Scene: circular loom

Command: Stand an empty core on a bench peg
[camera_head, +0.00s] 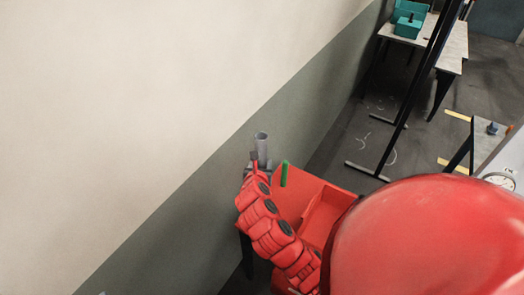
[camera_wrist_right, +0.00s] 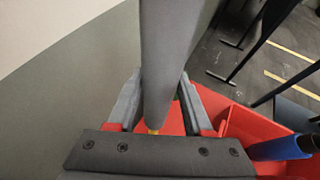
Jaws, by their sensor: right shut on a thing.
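A grey hollow core (camera_head: 262,144) stands about upright in my right gripper (camera_head: 257,165), its open top end showing in the head view. In the right wrist view the core (camera_wrist_right: 172,55) runs between the two fingers of the gripper (camera_wrist_right: 160,100), which is shut on it. A green upright peg (camera_head: 284,173) stands on the red bench (camera_head: 287,200), just right of the gripper. The core is beside this peg in the head view. My left gripper is not in view.
A red open tray (camera_head: 325,213) lies right of the peg. A blue cylinder (camera_wrist_right: 280,148) shows at the right in the wrist view. A wall (camera_head: 180,215) runs close on the left. A table with a teal bin (camera_head: 408,27) stands far back.

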